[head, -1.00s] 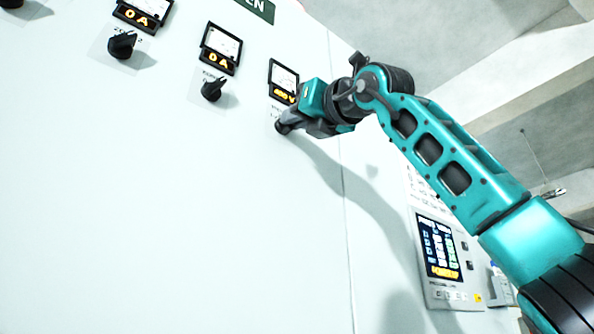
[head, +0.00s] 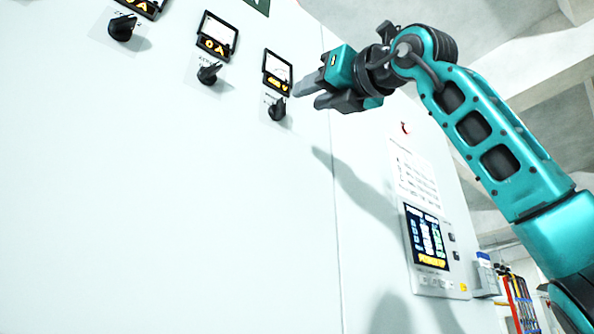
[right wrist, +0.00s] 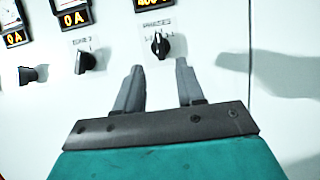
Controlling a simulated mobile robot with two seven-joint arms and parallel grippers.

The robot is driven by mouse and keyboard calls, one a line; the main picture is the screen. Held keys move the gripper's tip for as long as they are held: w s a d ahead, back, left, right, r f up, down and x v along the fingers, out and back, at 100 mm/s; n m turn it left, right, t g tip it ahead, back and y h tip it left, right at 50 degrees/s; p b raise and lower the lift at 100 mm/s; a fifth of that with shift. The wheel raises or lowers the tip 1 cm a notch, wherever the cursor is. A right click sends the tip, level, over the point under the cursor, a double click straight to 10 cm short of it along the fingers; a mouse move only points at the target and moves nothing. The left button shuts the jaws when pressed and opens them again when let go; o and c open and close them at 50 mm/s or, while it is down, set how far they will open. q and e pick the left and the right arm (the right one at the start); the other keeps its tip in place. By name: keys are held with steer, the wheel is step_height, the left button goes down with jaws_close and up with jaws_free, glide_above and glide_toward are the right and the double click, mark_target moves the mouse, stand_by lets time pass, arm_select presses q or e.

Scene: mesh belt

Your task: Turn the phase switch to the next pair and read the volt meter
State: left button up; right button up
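The phase switch (head: 277,108) is a black rotary knob on the pale panel, below the volt meter (head: 278,72) with its amber digits. In the right wrist view the switch (right wrist: 160,44) shows beyond my fingertips, its pointer close to upright, and the meter's readout (right wrist: 153,3) is cut by the top edge, seeming to begin with 400. My right gripper (head: 306,96) is open and empty, to the right of the switch and apart from it. Its two fingers (right wrist: 160,75) stand apart in the right wrist view. My left gripper is not in view.
Two more knobs (head: 209,74) (head: 122,28) sit left under meters reading 0 A. A control unit with a lit screen (head: 427,237) is at lower right, below a printed sheet (head: 414,184). The panel's lower left is bare.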

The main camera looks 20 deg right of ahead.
steer(key=b+v, duration=0.1)
steer(key=v, duration=0.4)
steer(key=shift+s+f, duration=0.1)
steer(key=shift+s, duration=0.1)
stand_by(0.3)
